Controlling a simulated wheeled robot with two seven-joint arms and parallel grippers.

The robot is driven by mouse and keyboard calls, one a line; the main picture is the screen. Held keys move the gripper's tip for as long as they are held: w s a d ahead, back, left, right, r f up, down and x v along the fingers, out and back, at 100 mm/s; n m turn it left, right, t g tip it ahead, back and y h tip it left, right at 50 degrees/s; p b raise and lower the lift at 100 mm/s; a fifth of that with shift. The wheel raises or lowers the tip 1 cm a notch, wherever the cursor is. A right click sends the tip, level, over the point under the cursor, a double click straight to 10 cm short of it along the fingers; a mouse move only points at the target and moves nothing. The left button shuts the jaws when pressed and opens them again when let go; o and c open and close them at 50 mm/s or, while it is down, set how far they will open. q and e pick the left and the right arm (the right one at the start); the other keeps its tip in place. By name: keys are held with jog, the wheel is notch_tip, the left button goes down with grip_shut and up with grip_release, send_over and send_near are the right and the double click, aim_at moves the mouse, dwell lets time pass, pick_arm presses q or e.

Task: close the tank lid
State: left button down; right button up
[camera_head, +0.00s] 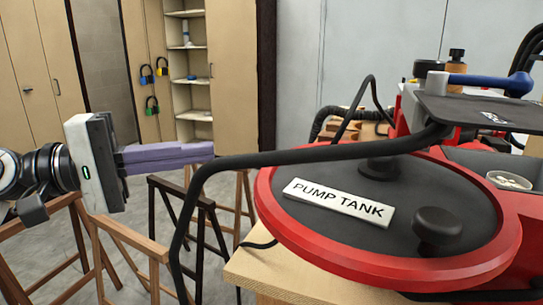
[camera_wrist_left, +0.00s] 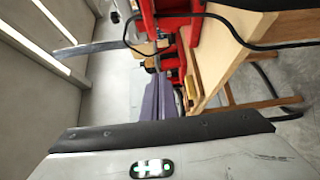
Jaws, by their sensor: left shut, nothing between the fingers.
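The pump tank (camera_head: 279,222) has a round red rim and a dark disc-shaped top (camera_head: 320,239) with a white "PUMP TANK" label and two black knobs. A dark flat plate (camera_head: 465,108) with a small label sits raised behind it at the right; I cannot tell whether this plate is a hinged lid. My left gripper (camera_head: 212,150) is shut and empty, its purple fingers pointing right, left of the tank and apart from it. The fingers also show in the left wrist view (camera_wrist_left: 162,80). My right gripper is not in view.
A black bent tube (camera_head: 290,156) arches between my left gripper and the tank top. A wooden bench (camera_head: 262,277) carries the red machine. Wooden trestles (camera_head: 128,236) stand below my left gripper. A small dish (camera_head: 508,181) is at the right. Cabinets (camera_head: 233,75) stand behind.

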pick_arm(q)
jog(key=d+p, duration=0.2)
jog(key=d, duration=0.9)
jog(key=shift+w+d, duration=0.15)
jog(key=shift+d, duration=0.05)
